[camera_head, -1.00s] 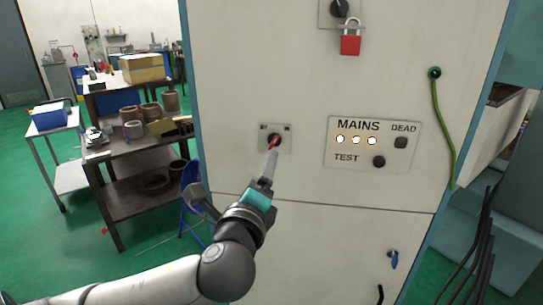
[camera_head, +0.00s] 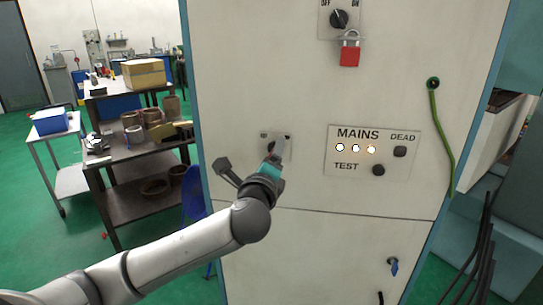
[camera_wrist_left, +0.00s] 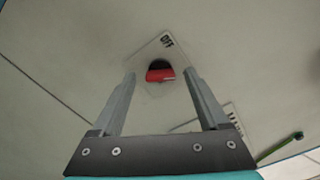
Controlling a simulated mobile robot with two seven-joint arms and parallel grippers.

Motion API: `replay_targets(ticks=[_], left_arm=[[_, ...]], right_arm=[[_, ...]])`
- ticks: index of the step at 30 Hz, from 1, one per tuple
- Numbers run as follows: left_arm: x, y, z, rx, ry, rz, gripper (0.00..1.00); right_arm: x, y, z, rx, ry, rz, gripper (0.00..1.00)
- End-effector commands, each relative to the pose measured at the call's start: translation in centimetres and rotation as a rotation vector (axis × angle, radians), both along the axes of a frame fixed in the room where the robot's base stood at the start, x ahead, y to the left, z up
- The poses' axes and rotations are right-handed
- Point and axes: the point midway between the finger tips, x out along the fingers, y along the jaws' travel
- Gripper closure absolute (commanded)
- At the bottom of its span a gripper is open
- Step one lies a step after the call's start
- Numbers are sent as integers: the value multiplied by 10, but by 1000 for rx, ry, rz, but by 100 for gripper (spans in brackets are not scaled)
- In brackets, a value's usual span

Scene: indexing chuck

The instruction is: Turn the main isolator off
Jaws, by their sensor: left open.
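A small switch plate (camera_head: 264,135) is on the grey cabinet door, left of the MAINS panel. In the left wrist view its red handle (camera_wrist_left: 160,76) sits on a dark round base, with the word OFF (camera_wrist_left: 167,41) on the plate. My left gripper (camera_wrist_left: 160,73) is open, its two fingers pointing at the plate on either side of the red handle; whether they touch it I cannot tell. In the head view the gripper (camera_head: 280,146) covers much of this switch. A black rotary switch (camera_head: 339,19) marked OFF and ON is higher up. My right gripper is out of view.
A red padlock (camera_head: 349,55) hangs below the upper switch. The MAINS panel (camera_head: 337,170) has three lit lamps and TEST and DEAD labels. A green cable (camera_head: 446,150) hangs at the right. A workbench (camera_head: 125,155) with parts stands at the left.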

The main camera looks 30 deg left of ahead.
Motion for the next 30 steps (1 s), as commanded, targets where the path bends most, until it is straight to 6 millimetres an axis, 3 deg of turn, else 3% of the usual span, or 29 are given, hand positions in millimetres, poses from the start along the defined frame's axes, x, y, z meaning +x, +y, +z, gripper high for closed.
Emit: replay_targets(ticks=[5,25,30], left_arm=[[0,0,0,0,0,0,25],[0,0,0,0,1,1,100],[0,0,-1,-1,0,1,100]], right_arm=[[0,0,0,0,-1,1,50],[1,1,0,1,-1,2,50],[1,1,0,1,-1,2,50]])
